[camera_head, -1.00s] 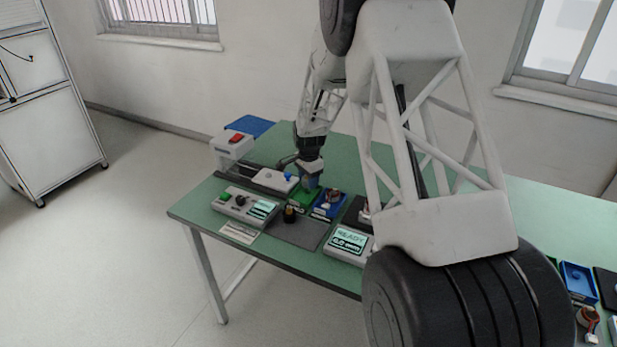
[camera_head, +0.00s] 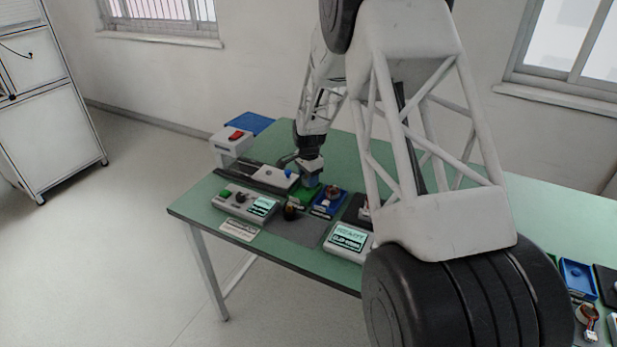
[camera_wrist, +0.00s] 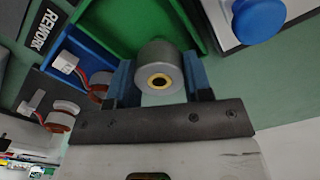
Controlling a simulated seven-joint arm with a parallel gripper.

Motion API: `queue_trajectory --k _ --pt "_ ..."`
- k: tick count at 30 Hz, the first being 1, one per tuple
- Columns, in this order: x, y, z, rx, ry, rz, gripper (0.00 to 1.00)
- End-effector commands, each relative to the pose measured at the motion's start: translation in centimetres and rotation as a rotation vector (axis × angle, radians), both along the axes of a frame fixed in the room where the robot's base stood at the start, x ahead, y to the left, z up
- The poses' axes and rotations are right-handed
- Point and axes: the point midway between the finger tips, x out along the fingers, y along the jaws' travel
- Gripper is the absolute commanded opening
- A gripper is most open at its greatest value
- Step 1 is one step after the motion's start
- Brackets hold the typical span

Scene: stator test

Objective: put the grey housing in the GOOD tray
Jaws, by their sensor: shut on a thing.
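The grey housing (camera_wrist: 160,68) is a short cylinder with a brass-coloured ring in its end face. It shows in the wrist view between the blue fingertips of my gripper (camera_wrist: 160,80), which is shut on it. The green tray (camera_wrist: 112,18) lies behind the housing in that view. The housing overlaps the tray in the picture; I cannot tell its height above the tray floor. In the head view my gripper (camera_head: 311,180) is over the green tray (camera_head: 308,196), and the housing cannot be made out. No GOOD label is readable.
A white device with a blue knob (camera_wrist: 258,18) stands close on the other side. A control box (camera_head: 245,202) stands in front.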

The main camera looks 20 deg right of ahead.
Motion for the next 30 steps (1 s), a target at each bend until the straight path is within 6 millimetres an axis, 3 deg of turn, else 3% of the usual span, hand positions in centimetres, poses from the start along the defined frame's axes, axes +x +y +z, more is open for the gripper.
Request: queue_trajectory --k 30 --pt "0.0 0.0 -1.8 0.000 0.001 0.000 0.21"
